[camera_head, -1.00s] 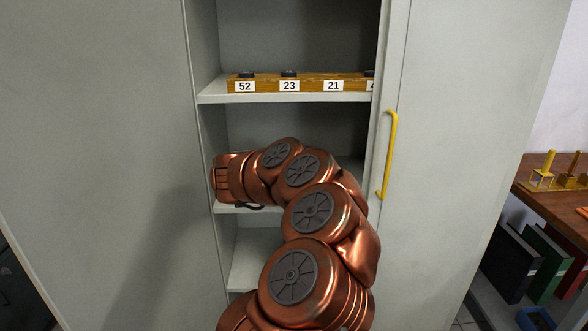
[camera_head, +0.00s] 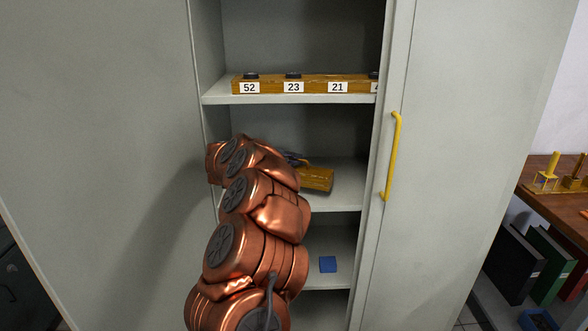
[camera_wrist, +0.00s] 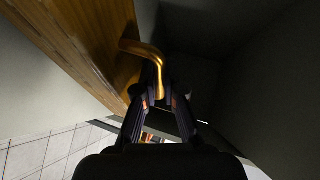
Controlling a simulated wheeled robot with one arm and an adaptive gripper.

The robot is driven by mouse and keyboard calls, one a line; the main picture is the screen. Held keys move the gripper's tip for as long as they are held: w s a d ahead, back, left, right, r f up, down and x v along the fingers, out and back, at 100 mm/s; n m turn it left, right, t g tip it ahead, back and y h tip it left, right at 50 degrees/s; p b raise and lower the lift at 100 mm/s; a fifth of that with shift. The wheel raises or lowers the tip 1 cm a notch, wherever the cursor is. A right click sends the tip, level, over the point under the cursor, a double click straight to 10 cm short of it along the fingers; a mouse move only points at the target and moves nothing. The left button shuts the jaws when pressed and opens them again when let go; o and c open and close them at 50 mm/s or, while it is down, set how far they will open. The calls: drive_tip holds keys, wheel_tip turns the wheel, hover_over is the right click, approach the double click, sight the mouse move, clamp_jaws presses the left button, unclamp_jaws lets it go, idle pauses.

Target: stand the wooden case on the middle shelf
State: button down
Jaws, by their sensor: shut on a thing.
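The wooden case (camera_head: 316,179) shows in the head view inside the open cabinet, at the level of the middle shelf (camera_head: 345,190). Its left part is hidden behind my arm. I cannot tell whether it touches the shelf. In the wrist view the case (camera_wrist: 85,40) fills the upper left, with a curved brass handle (camera_wrist: 147,50) on its face. My gripper (camera_wrist: 160,95) is shut on that handle. In the head view only a dark bit of the gripper (camera_head: 294,158) shows beside the case.
A wooden rack (camera_head: 310,85) with labels 52, 23 and 21 stands on the shelf above. A blue block (camera_head: 327,264) lies on the shelf below. The cabinet door with a yellow handle (camera_head: 391,155) is at right. The middle shelf's right part looks clear.

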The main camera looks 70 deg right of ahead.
sight(294, 167)
drive_tip(key=shift+w+d, duration=0.15)
drive_tip(key=shift+d+f, duration=0.1)
drive_tip(key=shift+f, duration=0.05)
drive_tip(key=shift+w+f, duration=0.1)
drive_tip(key=shift+f, duration=1.5)
drive_tip(key=c, duration=1.3)
unclamp_jaws()
drive_tip(key=shift+f, duration=0.1)
drive_tip(key=shift+v, duration=3.8)
